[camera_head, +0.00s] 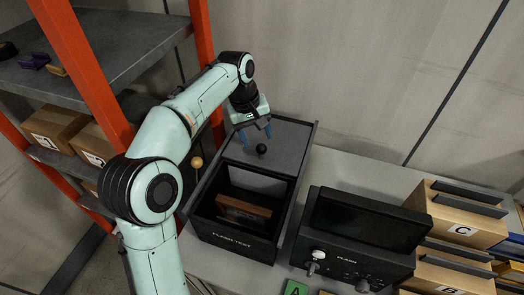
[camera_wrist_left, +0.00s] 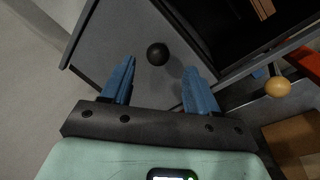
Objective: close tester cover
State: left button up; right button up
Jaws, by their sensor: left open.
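The tester (camera_head: 235,238) is a black box labelled FLASH TEST, with its front part open and a brown block (camera_head: 243,209) inside. Its grey sliding cover (camera_head: 285,142) lies over the back part and carries a black ball knob (camera_head: 262,149). My left gripper (camera_head: 255,133) is open just behind the knob. In the left wrist view the knob (camera_wrist_left: 157,54) shows beyond and between the two blue fingertips (camera_wrist_left: 160,72), apparently not gripped. Part of the cover (camera_wrist_left: 115,45) fills the middle of that view. My right gripper is not in view.
A dark FLASH instrument (camera_head: 365,235) stands right of the tester, with wooden boxes marked C (camera_head: 462,230) and B further right. A wooden ball (camera_head: 197,162) on a lever is at the tester's left side. An orange-framed shelf (camera_head: 105,50) stands at the left.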

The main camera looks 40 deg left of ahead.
aim_at(260, 146)
pick_arm(q)
jog(key=f, duration=0.2)
jog(key=w+f, duration=0.1)
jog(key=f, duration=0.1)
jog(key=d+f+b, duration=0.1)
jog(key=f, duration=0.2)
jog(key=shift+w, duration=0.2)
grip_shut()
